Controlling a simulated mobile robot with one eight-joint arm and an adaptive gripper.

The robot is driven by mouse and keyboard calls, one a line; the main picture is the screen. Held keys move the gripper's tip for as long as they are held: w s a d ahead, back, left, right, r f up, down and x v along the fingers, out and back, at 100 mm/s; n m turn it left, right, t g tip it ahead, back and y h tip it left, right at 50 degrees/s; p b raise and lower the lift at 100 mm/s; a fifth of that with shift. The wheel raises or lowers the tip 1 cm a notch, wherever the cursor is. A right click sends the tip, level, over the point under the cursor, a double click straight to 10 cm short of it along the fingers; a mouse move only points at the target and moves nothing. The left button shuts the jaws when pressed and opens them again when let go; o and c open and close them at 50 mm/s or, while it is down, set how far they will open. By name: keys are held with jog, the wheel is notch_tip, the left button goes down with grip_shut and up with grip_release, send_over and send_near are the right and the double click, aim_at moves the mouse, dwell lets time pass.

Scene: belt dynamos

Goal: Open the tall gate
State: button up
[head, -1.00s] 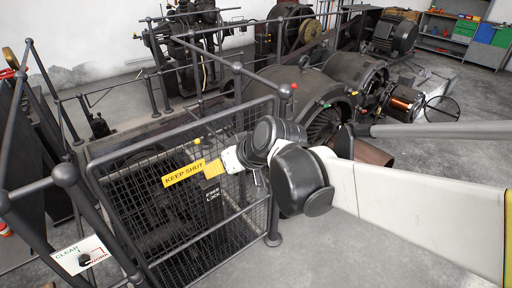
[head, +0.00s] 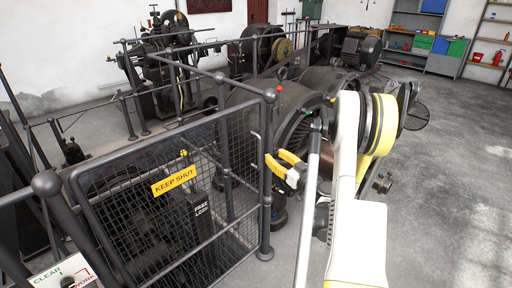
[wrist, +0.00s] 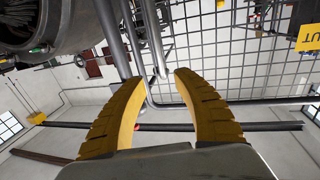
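The tall gate is a dark mesh panel in a tube frame (head: 150,215) at the left of the head view. It bears a yellow KEEP SHUT sign (head: 174,180) and a dark FREE/LOCK box (head: 202,214). The gate appears in line with its posts. My gripper (head: 287,168) has yellow fingers and is just right of the right-hand post (head: 266,185). In the wrist view my gripper (wrist: 158,80) has its fingers apart and empty. A bent grey bar (wrist: 152,95) shows beyond the gap; I cannot tell whether it touches. Part of the sign (wrist: 308,38) shows at right.
A CLEAR/WORK plate (head: 62,274) with a dark knob is at the lower left. Large dark machines (head: 250,125) stand behind the railing. Open concrete floor (head: 440,200) lies to the right. Shelves (head: 420,45) stand at the back.

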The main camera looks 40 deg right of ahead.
aim_at(260, 145)
jog(key=shift+w+d+b, duration=0.2)
jog(key=shift+w+b, duration=0.1)
jog(key=shift+w, duration=1.45)
jog(key=shift+w+d+b, duration=0.15)
jog(key=shift+w+b, duration=0.1)
jog(key=shift+w, duration=1.5)
jog(key=shift+w+d+b, duration=0.2)
jog(key=shift+w+b, duration=0.1)
jog(key=shift+w, duration=1.45)
grip_shut()
